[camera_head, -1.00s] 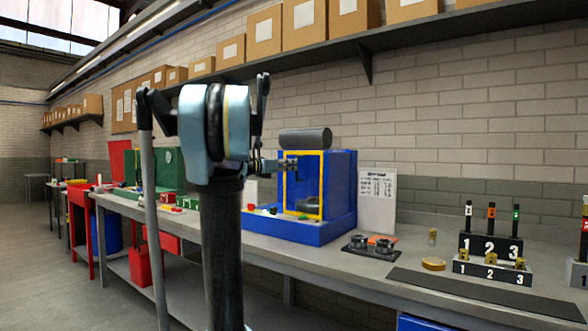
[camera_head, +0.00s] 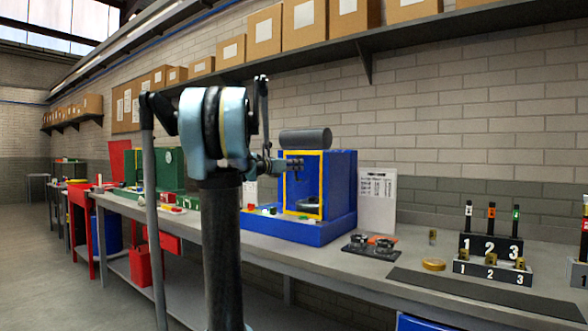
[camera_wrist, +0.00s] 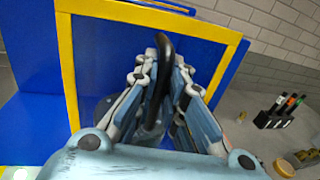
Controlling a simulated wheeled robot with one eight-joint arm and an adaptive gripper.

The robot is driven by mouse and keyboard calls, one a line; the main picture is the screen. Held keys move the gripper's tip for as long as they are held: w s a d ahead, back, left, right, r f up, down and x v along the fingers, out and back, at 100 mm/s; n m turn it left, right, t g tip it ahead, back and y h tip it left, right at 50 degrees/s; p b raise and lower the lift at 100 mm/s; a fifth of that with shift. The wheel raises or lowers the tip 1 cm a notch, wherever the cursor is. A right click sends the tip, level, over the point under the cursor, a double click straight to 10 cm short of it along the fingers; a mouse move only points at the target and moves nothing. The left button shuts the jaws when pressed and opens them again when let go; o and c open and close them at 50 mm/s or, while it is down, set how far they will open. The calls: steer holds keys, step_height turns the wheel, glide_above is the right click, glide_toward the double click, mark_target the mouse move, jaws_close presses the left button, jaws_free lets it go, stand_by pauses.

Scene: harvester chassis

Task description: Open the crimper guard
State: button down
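The crimper is a blue box-shaped machine (camera_head: 342,185) on the workbench. Its guard has a yellow frame (camera_head: 321,185) at the front, and the frame also shows large in the wrist view (camera_wrist: 68,60). A black curved handle (camera_wrist: 164,48) stands out from the guard. My gripper (camera_head: 299,166) is at the upper part of the guard. In the wrist view my gripper's fingers (camera_wrist: 163,68) lie close on both sides of the handle and appear shut on it. The guard looks closed or nearly so. The fingers partly hide the panel behind the handle.
A dark cylinder (camera_head: 306,138) lies on top of the machine. A round-part holder (camera_head: 370,245), a white sheet (camera_head: 377,200), a yellow ring (camera_head: 434,264) and numbered racks (camera_head: 492,262) stand to the right. Small coloured parts lie at the machine's left base. The floor at left is clear.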

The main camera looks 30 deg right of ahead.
steer(key=shift+w, duration=0.15)
steer(key=w+a, duration=0.3)
steer(key=w, duration=0.4)
steer(key=w+a, duration=0.3)
steer(key=w, duration=0.5)
steer(key=shift+a, duration=0.15)
steer(key=c, duration=1.7)
jaws_free()
steer(key=shift+o, duration=0.2)
steer(key=shift+a, duration=0.1)
steer(key=s+a, duration=0.2)
steer(key=a, duration=0.9)
steer(key=shift+s+a, duration=0.15)
steer(key=shift+a, duration=0.15)
steer(key=shift+s+f, duration=0.1)
steer(key=shift+f, duration=0.05)
